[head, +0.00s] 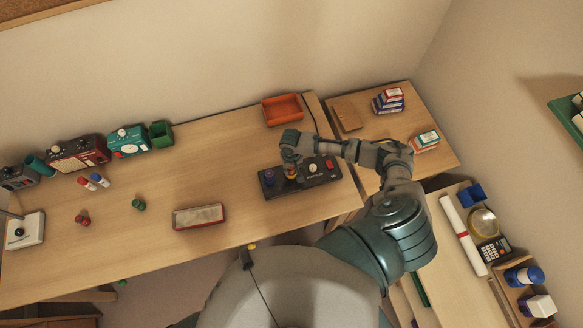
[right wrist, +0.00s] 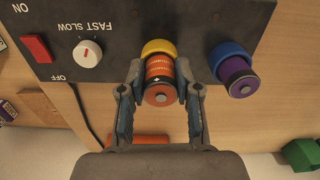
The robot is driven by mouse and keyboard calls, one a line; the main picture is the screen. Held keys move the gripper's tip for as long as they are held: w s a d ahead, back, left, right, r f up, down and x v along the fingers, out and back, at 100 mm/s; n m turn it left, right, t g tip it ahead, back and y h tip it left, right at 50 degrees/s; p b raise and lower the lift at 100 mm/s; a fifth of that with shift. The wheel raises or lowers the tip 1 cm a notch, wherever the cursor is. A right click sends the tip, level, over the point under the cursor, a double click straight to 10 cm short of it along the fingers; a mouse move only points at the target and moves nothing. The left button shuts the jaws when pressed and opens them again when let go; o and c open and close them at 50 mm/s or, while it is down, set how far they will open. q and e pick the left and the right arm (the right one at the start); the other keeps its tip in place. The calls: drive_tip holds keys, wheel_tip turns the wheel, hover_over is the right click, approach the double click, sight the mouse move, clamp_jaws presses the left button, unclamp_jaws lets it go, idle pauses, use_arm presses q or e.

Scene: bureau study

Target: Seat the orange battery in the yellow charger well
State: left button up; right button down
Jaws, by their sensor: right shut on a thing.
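The dark charger (head: 318,180) lies on the desk, and its panel (right wrist: 120,30) fills the upper right wrist view. My right gripper (head: 290,165) is over its left part. In the right wrist view my right gripper (right wrist: 160,92) is shut on the orange battery (right wrist: 159,72), one finger on each side. The battery's far end meets the yellow well (right wrist: 158,47); how deep it sits cannot be told. A purple battery (right wrist: 239,80) stands in the blue well (right wrist: 228,52) beside it. My left gripper is not in view.
The charger has a red switch (right wrist: 36,49) and a white knob (right wrist: 88,54). An orange tray (head: 283,109) stands behind it on the desk. A red-rimmed box (head: 198,216) lies to its left. The desk between them is clear.

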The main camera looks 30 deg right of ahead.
drive_tip(key=shift+f, duration=0.6)
drive_tip(key=c, duration=1.1)
unclamp_jaws()
wheel_tip(320, 180, up, 3)
drive_tip(key=p, duration=0.3)
drive_tip(key=shift+r, duration=0.15)
drive_tip(key=shift+r+p, duration=0.4)
drive_tip(key=shift+r, duration=3.45)
